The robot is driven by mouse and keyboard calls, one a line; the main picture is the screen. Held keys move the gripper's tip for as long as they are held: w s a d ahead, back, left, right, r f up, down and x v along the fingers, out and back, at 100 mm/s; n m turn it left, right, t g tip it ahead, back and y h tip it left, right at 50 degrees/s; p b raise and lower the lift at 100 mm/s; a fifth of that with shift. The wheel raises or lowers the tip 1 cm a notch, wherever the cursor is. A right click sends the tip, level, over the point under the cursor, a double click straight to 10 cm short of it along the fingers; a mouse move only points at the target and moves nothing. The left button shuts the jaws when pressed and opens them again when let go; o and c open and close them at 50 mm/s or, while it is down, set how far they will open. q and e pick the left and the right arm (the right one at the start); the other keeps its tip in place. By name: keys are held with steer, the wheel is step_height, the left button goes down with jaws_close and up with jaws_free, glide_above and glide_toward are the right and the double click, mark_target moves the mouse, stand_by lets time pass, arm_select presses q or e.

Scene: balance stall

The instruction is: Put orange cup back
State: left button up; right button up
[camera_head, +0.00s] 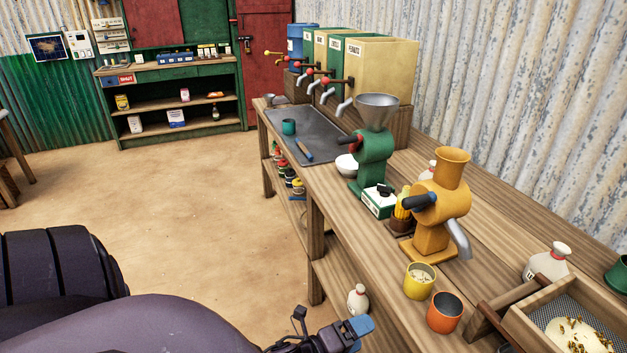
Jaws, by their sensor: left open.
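The orange cup (445,314) stands upright near the front edge of the wooden bench (345,226). Its inside looks empty. A yellow cup (418,284) with pale contents stands just behind and left of it. My left gripper (357,329), with blue fingertips, is at the bottom of the view, left of the orange cup and in front of the bench edge. It is apart from the cup and holds nothing that I can see. The gap between its fingers is hard to see from here. My right gripper is not in view.
An orange-yellow grinder (437,205) and a green grinder (373,150) stand behind the cups. A wooden sieve box (520,325) is close on the right of the orange cup. A white bottle (358,299) stands below the bench top.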

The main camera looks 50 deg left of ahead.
arm_select(q)
steer(key=s+f+n+g+y, duration=0.1)
steer(key=s+n, duration=0.4)
steer(key=n, duration=0.5)
steer(key=s+f+n+g+y, duration=0.2)
steer(key=s+f+n, duration=0.3)
steer(key=n, duration=0.6)
steer(key=shift+s+a+f+g+y, duration=0.25)
steer(key=shift+s+a+g+y, duration=0.1)
steer(key=shift+s+g, duration=0.5)
